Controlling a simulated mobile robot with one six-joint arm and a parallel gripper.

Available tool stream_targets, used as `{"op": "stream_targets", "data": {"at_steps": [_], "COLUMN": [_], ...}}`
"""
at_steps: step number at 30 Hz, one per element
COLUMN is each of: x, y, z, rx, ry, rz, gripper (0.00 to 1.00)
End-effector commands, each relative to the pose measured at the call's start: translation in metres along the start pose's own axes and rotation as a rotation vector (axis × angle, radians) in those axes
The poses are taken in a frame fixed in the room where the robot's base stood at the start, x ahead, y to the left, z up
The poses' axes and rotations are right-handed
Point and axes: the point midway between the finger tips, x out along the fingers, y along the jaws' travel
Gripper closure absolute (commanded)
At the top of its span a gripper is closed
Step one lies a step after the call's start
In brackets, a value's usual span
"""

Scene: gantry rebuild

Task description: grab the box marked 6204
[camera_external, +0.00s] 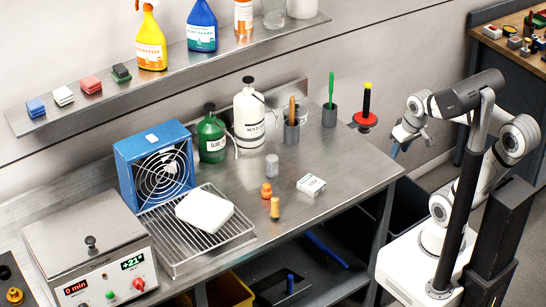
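A small white box (311,185) with dark print on its side lies on the steel bench, right of the middle. The print is too small to read for certain. My gripper (402,145) is in the air past the bench's right end, to the right of the box and well apart from it. A blue tip shows at its lower left. The gripper is too small here to tell whether its fingers are open or shut, and I see no object clearly held in it.
Two small orange-tan pieces (274,207) and a grey cylinder (272,165) stand left of the box. Behind it are dark tool cups (329,116), a red disc (365,119) with a black-and-yellow rod, and white and green bottles (211,140). A wire rack (240,229) and heater (90,245) fill the left.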

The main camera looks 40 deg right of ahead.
Motion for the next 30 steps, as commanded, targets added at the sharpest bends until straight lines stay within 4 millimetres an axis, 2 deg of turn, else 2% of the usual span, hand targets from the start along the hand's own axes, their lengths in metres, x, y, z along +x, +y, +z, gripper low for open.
{"op": "stream_targets", "data": {"at_steps": [2, 18, 26, 30], "x": [0.0, 0.0, 0.001, 0.007], "y": [0.0, 0.0, -0.001, -0.006], "z": [0.0, 0.0, -0.002, -0.021], "rx": [0.0, 0.0, -0.002, -0.017], "ry": [0.0, 0.0, -0.003, -0.026], "rz": [0.0, 0.0, -0.001, -0.007], "gripper": [0.59, 0.15, 0.15, 0.15]}}
